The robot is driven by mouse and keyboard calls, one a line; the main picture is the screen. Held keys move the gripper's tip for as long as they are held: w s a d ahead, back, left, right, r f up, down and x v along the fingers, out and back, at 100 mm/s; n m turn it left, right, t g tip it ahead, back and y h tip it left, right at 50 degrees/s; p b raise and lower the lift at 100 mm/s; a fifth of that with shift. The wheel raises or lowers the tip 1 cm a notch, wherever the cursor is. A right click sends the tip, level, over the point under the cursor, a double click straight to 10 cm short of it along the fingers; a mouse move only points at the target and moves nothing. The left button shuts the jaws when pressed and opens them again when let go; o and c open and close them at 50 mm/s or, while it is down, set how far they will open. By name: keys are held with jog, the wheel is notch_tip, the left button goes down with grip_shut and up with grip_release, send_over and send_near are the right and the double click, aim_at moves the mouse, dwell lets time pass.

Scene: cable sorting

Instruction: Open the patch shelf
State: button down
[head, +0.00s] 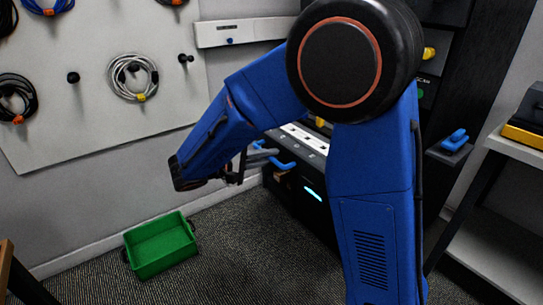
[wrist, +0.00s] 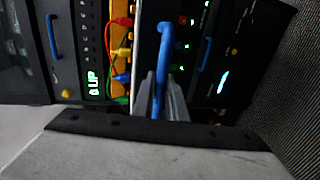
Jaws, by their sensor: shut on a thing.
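My gripper (wrist: 160,95) is shut on a long blue handle (wrist: 165,38), which shows between its fingers in the wrist view. The handle is on a dark rack front, beside an orange strip (wrist: 122,75) with red, yellow and green cables. In the head view my gripper (head: 250,165) is at the left side of the black rack (head: 335,215), by a blue handle (head: 284,164). A white strip with dark openings (head: 303,138) shows above it. My arm hides much of the rack. I cannot tell how far the shelf is out.
A green bin (head: 165,266) stands on the carpet to the left, with bare carpet (head: 235,230) beside it. Coiled cables, one of them white (head: 133,92), hang on a wall board (head: 95,130). A pale shelf unit (head: 515,150) stands at the right.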

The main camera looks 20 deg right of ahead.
jog(key=c, duration=2)
grip_release()
jog(key=shift+c, duration=0.2)
jog(key=v, duration=1.7)
jog(key=shift+a, duration=0.2)
jog(key=shift+f, duration=0.1)
